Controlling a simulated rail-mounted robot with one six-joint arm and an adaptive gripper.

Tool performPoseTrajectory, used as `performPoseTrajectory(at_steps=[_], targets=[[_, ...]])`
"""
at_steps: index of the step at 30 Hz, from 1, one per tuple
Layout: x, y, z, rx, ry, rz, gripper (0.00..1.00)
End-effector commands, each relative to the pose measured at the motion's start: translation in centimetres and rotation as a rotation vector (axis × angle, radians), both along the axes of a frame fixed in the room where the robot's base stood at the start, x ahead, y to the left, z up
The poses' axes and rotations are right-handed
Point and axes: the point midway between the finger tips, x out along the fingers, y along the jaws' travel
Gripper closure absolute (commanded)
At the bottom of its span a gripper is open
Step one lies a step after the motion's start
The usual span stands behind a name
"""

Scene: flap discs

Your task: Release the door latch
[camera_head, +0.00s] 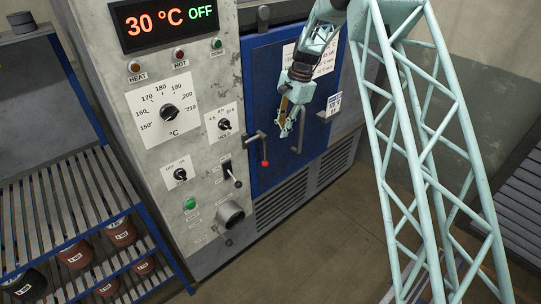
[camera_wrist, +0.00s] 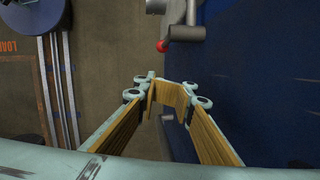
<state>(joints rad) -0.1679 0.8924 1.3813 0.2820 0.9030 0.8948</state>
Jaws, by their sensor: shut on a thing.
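The blue oven door (camera_head: 270,95) is closed. A grey latch lever with a red knob (camera_head: 264,163) is at its left edge; the knob also shows at the top of the wrist view (camera_wrist: 162,46), apart from my fingers. A grey upright handle (camera_head: 301,132) is on the door, right of the latch. My gripper (camera_head: 284,128) is in front of the door, beside the handle and above right of the red knob. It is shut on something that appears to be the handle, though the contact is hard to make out. Its yellow-padded fingers (camera_wrist: 168,88) show in the wrist view.
The control panel (camera_head: 165,110), with dials and a display reading 30 °C OFF, stands left of the door. A slatted shelf (camera_head: 70,205) with several pots is at far left. The floor (camera_head: 330,235) before the door is clear.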

Motion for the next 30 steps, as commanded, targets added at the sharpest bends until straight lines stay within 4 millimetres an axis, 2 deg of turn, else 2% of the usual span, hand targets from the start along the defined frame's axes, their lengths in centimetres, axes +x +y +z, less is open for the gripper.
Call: performPoseTrajectory(at_steps=[8,14,20,30], targets=[[0.0,0.0,-0.2,-0.001,0.001,0.000,1.00],[-0.1,0.3,-1.3,0.000,0.002,0.000,1.00],[-0.3,0.7,-3.2,0.000,0.003,0.000,1.00],[-0.5,1.6,-7.6,-0.001,0.003,0.001,1.00]])
